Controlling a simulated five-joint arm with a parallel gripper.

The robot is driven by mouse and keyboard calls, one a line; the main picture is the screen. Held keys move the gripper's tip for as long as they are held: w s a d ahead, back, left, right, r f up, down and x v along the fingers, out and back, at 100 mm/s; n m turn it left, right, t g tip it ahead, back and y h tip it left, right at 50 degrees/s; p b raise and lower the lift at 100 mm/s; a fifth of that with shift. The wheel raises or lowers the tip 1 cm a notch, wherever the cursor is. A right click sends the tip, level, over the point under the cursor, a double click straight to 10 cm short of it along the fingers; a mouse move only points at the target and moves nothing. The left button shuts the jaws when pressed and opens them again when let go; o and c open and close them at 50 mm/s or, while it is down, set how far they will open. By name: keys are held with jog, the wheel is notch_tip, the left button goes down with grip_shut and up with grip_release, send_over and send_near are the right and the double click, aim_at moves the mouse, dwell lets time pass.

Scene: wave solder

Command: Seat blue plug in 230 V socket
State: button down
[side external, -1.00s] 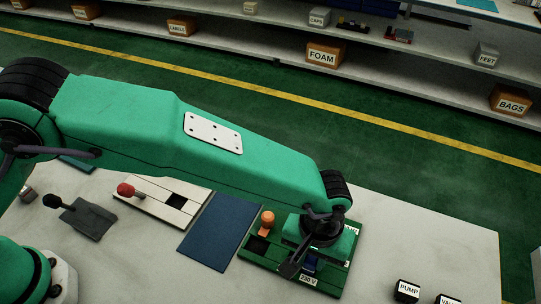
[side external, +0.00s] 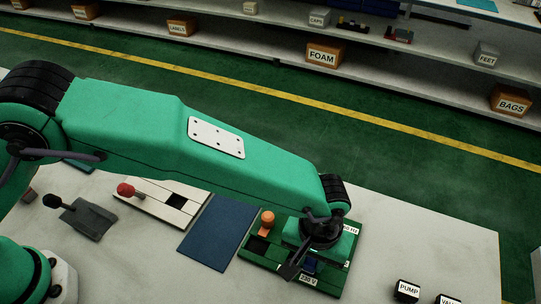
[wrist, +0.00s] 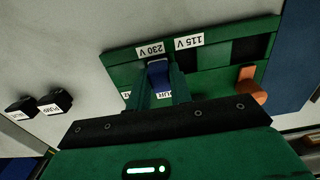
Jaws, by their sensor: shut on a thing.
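The blue plug (wrist: 159,73) is between my gripper's two fingers (wrist: 160,88) in the wrist view, just inside the "230 V" label (wrist: 150,49). In the side view, the blue plug (side external: 310,266) shows as a small dark blue patch under my gripper (side external: 303,262), beside the same label (side external: 308,279). My gripper is shut on the plug, over the green board (side external: 256,262). The 230 V socket is hidden beneath plug and fingers. I cannot tell how deep the plug sits.
The "115 V" label (wrist: 189,41) has a dark opening (wrist: 214,54) beside it. An orange peg-like part (side external: 267,222) stands on the board's left side. A blue mat (side external: 220,232) lies left of the board. "PUMP" (side external: 407,291) and another labelled block stand at right; the tabletop between is clear.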

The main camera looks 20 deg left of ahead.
aim_at(312, 260)
jog(key=c, duration=1.2)
grip_release()
jog(key=shift+r, duration=0.1)
jog(key=shift+r, duration=3.8)
